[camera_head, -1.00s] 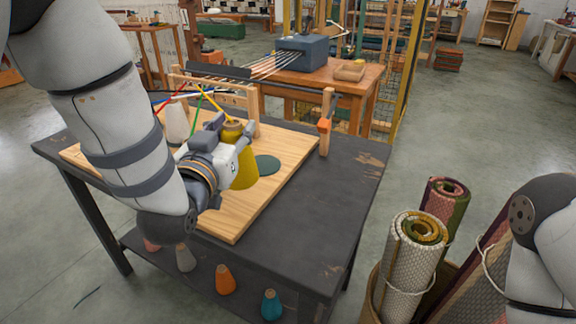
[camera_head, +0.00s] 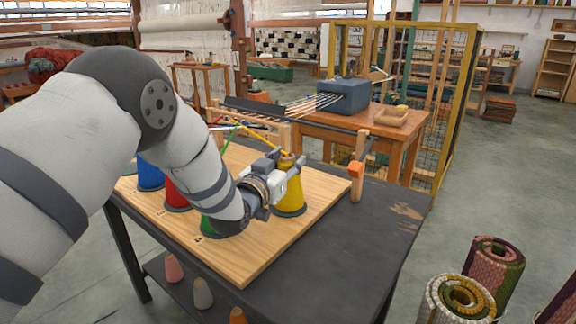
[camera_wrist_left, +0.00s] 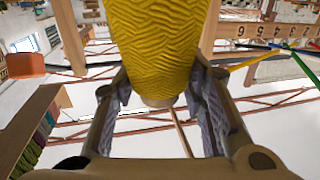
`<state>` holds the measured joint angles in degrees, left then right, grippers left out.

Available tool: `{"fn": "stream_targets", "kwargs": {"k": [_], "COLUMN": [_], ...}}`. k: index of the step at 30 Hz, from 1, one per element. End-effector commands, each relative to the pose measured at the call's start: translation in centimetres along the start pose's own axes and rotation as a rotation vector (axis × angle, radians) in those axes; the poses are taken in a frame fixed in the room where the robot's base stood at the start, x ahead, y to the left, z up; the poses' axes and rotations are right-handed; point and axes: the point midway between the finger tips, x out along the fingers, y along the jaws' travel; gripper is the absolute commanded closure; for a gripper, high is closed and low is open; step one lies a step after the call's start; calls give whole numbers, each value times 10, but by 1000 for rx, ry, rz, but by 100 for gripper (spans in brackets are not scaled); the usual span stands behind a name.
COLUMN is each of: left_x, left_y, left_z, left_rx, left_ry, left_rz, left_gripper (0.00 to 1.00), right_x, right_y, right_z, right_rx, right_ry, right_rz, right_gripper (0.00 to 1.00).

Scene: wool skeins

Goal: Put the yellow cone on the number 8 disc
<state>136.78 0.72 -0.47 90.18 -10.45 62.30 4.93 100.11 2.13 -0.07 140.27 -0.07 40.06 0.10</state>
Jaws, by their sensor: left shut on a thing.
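The yellow cone (camera_head: 289,196) is over a dark disc at the right end of the wooden board (camera_head: 262,250), and a dark rim shows around its base. I cannot tell whether it rests on the disc or hovers just above it, and no number is readable there. My left gripper (camera_head: 285,174) is shut on the upper part of the cone. In the left wrist view the ridged yellow cone (camera_wrist_left: 158,45) sits between the two fingers of the gripper (camera_wrist_left: 158,105). My right gripper is out of view.
Blue (camera_head: 150,177), red (camera_head: 175,193) and green (camera_head: 208,226) cones stand on the board left of the gripper, partly behind my arm. Rolled textiles (camera_head: 458,300) are at lower right. Several cones sit on the lower shelf.

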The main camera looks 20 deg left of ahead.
Motion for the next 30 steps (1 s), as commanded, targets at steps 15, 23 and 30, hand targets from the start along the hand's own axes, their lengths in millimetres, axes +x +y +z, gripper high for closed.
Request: {"fn": "stream_targets", "kwargs": {"k": [15,23,30], "left_x": [0,-2,-53], "left_y": [0,0,-1], "left_z": [3,-2,-6], "left_rx": [0,0,0], "left_ry": [2,3,6], "left_rz": [-1,-1,-2], "left_gripper": [41,41,41], "right_x": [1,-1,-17], "right_y": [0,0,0], "right_z": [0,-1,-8], "right_rx": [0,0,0], "right_ry": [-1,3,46], "right_rz": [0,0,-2], "right_gripper": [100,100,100]}}
